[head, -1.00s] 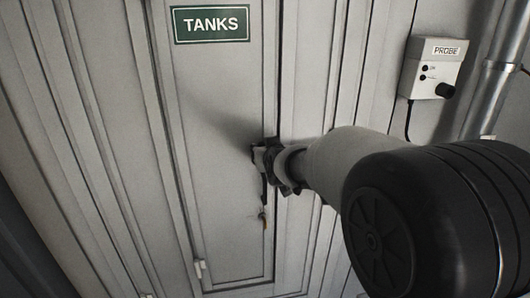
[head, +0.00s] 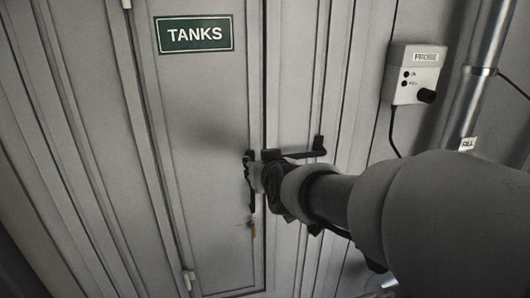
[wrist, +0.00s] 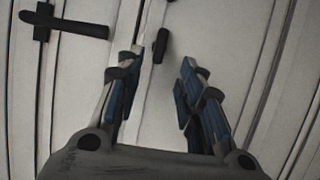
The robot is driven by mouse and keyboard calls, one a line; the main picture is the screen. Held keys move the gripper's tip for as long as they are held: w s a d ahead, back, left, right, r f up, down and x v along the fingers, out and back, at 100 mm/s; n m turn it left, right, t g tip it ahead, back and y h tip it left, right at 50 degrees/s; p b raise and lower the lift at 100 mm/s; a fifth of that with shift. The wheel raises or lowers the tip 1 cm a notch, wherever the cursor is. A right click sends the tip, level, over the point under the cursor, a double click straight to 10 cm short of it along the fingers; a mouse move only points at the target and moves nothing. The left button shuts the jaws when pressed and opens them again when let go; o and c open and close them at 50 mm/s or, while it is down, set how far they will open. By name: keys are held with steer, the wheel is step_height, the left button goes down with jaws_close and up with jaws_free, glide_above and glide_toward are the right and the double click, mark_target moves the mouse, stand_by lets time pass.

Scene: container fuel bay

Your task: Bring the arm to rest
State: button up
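My arm reaches in from the right in the head view, and its dark gripper (head: 262,178) is in front of the grey door (head: 205,120) marked TANKS. In the wrist view my gripper (wrist: 154,68) is open, with bare space between its two blue-padded fingers. A dark horizontal lever handle (wrist: 68,24) lies at the upper left there, apart from the fingers. A smaller dark upright handle (wrist: 160,45) shows beyond the fingertips. In the head view part of the lever (head: 296,154) shows behind the gripper. Whether the gripper touches the door is hidden.
A green TANKS sign (head: 194,35) is high on the door. A key with a yellowish tag (head: 253,229) hangs below the gripper. At the right are a PROBE box (head: 415,75) with a cable and a metal pipe (head: 481,70). The wall is ribbed.

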steer(key=s+d+f+m+g+h, duration=0.1)
steer(key=s+d+f, duration=0.3)
steer(key=s, duration=0.7)
steer(key=s+d+f+m+g+h+b, duration=0.1)
steer(key=s+d+f+g, duration=0.3)
steer(key=s+d, duration=0.3)
steer(key=s+d+f+m+g+h+b, duration=0.1)
steer(key=s+d+f+g, duration=0.2)
steer(key=s, duration=1.3)
steer(key=d+f, duration=0.1)
steer(key=d, duration=0.1)
steer(key=shift+d+f+h, duration=0.15)
steer(key=shift+d+h, duration=0.25)
steer(key=shift+w, duration=0.1)
steer(key=shift+c, duration=0.5)
